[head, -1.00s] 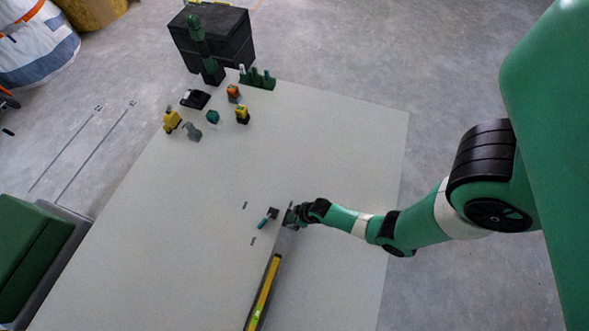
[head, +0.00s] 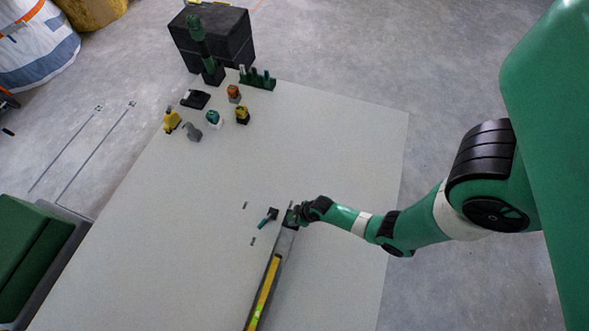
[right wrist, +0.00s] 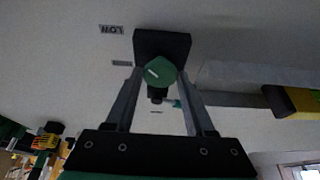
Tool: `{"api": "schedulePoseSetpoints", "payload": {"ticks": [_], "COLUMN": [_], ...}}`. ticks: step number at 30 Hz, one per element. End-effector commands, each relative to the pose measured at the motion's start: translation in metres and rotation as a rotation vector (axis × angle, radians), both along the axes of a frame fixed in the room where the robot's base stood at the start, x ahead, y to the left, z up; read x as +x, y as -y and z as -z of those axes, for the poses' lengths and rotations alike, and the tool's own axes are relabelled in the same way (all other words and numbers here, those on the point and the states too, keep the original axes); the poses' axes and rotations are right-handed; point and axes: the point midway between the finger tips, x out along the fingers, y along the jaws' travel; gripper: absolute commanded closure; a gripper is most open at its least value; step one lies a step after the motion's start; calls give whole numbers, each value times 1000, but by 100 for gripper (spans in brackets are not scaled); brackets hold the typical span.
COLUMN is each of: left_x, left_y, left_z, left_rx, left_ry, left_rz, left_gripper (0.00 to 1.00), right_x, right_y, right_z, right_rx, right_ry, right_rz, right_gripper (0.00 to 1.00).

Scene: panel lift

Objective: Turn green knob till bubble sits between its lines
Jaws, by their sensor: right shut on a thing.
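The green knob (right wrist: 158,72) with a white mark sits on a black square mount (right wrist: 163,46) in the right wrist view. My right gripper (right wrist: 158,76) has its two fingers on either side of the knob and is shut on it. In the head view my right gripper (head: 291,217) is over the panel and hides the knob. The yellow level (head: 264,292) lies just below it, with a bright green vial (head: 257,312). The bubble and its lines are too small to make out. My left gripper is not in view.
A small black and teal tool (head: 267,217) lies just left of the gripper. A LOW label (right wrist: 111,29) is near the mount. Several small coloured items, including a yellow one (head: 172,121), stand at the panel's far end. The middle of the pale panel (head: 190,190) is clear.

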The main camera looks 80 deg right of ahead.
Motion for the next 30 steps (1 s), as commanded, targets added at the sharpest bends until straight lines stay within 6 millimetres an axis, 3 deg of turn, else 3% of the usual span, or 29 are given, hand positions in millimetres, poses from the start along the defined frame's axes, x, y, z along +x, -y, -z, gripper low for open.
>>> {"api": "schedulePoseSetpoints", "payload": {"ticks": [18, 30], "left_x": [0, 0], "left_y": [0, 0], "left_z": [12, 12], "left_rx": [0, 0], "left_ry": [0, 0], "left_rz": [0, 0], "left_gripper": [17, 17], "right_x": [1, 1], "right_y": [5, 5], "right_z": [1, 0], "right_rx": [1, 1], "right_ry": [1, 0], "right_rz": [-446, -607], "right_gripper": [100, 100]}}
